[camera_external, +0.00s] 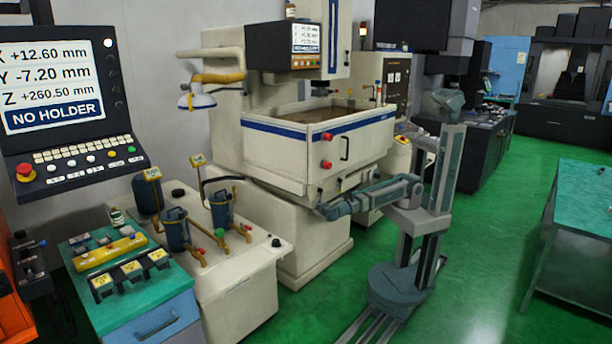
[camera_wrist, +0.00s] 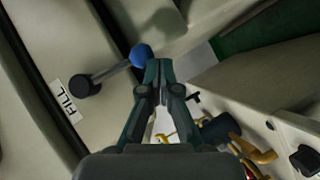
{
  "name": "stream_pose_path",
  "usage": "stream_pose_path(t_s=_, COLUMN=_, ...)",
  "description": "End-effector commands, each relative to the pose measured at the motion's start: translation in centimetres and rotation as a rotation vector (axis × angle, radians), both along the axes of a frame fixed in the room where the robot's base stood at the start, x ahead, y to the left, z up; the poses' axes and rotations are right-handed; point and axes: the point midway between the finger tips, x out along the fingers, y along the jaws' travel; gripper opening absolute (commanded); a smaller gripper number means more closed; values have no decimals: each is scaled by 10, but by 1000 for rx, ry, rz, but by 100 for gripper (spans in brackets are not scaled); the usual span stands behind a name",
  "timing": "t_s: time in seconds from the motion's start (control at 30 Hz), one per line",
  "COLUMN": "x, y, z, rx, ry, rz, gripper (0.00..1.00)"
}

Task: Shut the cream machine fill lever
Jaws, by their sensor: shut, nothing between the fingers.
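The cream machine (camera_external: 276,148) stands left of my arm in the external view. In the wrist view its fill lever (camera_wrist: 112,70) is a dark rod with a blue ball knob (camera_wrist: 141,55) and a round dark pivot (camera_wrist: 83,86). A white FILL label (camera_wrist: 67,102) is beside the pivot. My gripper (camera_wrist: 159,66) is shut and empty, its fingertips just right of the blue knob; I cannot tell if they touch it. In the external view my gripper (camera_external: 322,209) is at the machine's lower front. I cannot make out the lever there.
A cream unit (camera_external: 250,270) with blue canisters and yellow pipes stands left of the machine's base; canisters and pipes also show low in the wrist view (camera_wrist: 215,128). A green table (camera_external: 588,195) is at the right. Green floor is open between.

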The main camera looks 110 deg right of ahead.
Motion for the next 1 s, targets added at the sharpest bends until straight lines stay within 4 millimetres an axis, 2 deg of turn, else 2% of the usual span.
stream_pose_path(t_s=0.5, x=-7, y=-4, z=-3, rx=0, ry=0, rz=0, gripper=0)
stream_pose_path(t_s=0.87, x=-6, y=-3, z=-4, rx=0, ry=-1, rz=0, gripper=0)
stream_pose_path(t_s=1.0, x=0, y=0, z=-5, rx=1, ry=-1, rz=0, gripper=0)
